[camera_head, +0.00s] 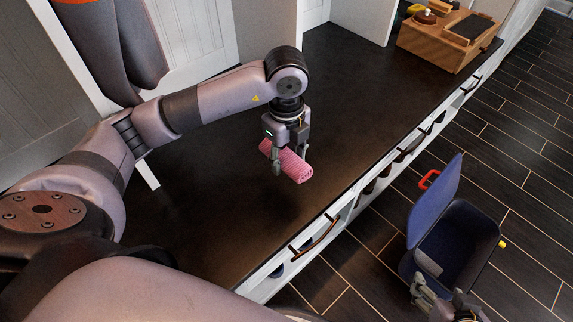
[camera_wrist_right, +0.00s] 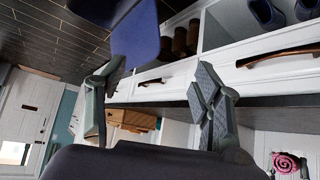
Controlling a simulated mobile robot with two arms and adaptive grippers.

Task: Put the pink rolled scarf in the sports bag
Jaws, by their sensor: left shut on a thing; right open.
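The pink rolled scarf (camera_head: 292,168) is gripped by my left gripper (camera_head: 288,160) over the dark bench top. Its spiral end also shows at the lower right of the right wrist view (camera_wrist_right: 286,162). I cannot tell how far it is above the bench. The blue sports bag (camera_head: 484,232) stands on the floor at the lower right with its lid (camera_head: 437,196) raised and its inside visible. The blue lid also shows in the right wrist view (camera_wrist_right: 138,35). My right gripper (camera_head: 437,300) is open and empty by the bag's near side, partly cut off by the frame.
A wooden box with items (camera_head: 440,42) stands at the bench's far end. The bench front (camera_head: 345,212) has drawer handles, with shoes (camera_wrist_right: 186,38) in cubbies below. An orange garment (camera_head: 75,3) hangs at upper left. The bench around the scarf is clear.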

